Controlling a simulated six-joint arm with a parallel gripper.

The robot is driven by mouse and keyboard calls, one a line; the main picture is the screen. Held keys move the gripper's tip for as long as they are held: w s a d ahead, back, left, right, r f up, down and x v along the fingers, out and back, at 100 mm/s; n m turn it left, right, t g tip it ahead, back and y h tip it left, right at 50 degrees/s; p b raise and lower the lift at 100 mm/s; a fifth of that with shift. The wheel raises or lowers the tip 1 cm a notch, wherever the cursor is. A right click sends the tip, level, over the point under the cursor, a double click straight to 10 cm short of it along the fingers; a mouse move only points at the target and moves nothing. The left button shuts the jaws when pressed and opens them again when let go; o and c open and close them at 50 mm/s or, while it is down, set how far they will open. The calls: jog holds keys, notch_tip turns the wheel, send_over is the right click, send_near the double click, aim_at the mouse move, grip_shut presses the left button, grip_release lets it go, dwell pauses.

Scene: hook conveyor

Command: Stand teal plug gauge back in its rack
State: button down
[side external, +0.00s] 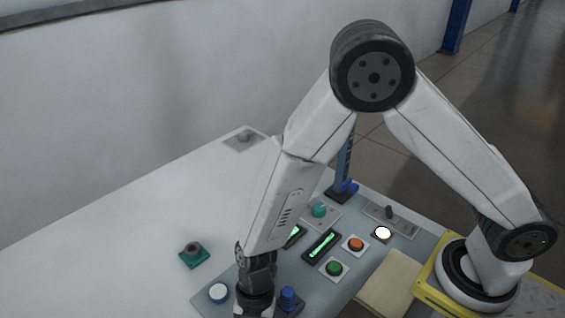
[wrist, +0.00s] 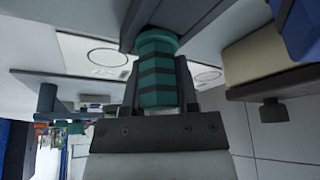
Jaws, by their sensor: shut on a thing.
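In the wrist view, the teal plug gauge (wrist: 158,72), a ribbed cylinder with dark bands, sits between the two fingers of my gripper (wrist: 160,98). My gripper is shut on it. The gauge's far end meets or passes in front of a dark grey bar (wrist: 200,20); I cannot tell whether they touch. In the side view, my gripper is at the bottom edge, mostly cut off, and the gauge is not visible there. A teal square base with a dark round top (side external: 194,254) stands left of my wrist. I cannot identify the rack for certain.
A blue knob-like piece (side external: 288,297) stands close right of my wrist. The panel beyond holds a green button (side external: 334,268), an orange button (side external: 355,244), a lit display (side external: 321,245) and a blue post (side external: 343,170). The white table at left is mostly clear.

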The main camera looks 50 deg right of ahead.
grip_release()
dwell(0.5)
jog(key=shift+r, duration=0.1)
jog(key=shift+r, duration=3.4)
jog(key=shift+d, duration=0.1)
jog(key=shift+w+d+r+m, duration=0.25)
jog(key=shift+w+d+m, duration=0.05)
jog(key=shift+d+m, duration=0.3)
jog(key=d+r+m+t+h, duration=0.2)
jog(key=d+r+m, duration=0.1)
jog(key=d+m, duration=0.9)
jog(key=w+d+r+m+t+h, duration=0.1)
jog(key=d+r+m+t, duration=0.2)
jog(key=d+m, duration=0.9)
jog(key=d+r, duration=0.1)
jog(key=d, duration=0.1)
jog(key=shift+w+d+r+h, duration=0.25)
jog(key=shift+w+d+h, duration=0.05)
jog(key=shift+h, duration=0.1)
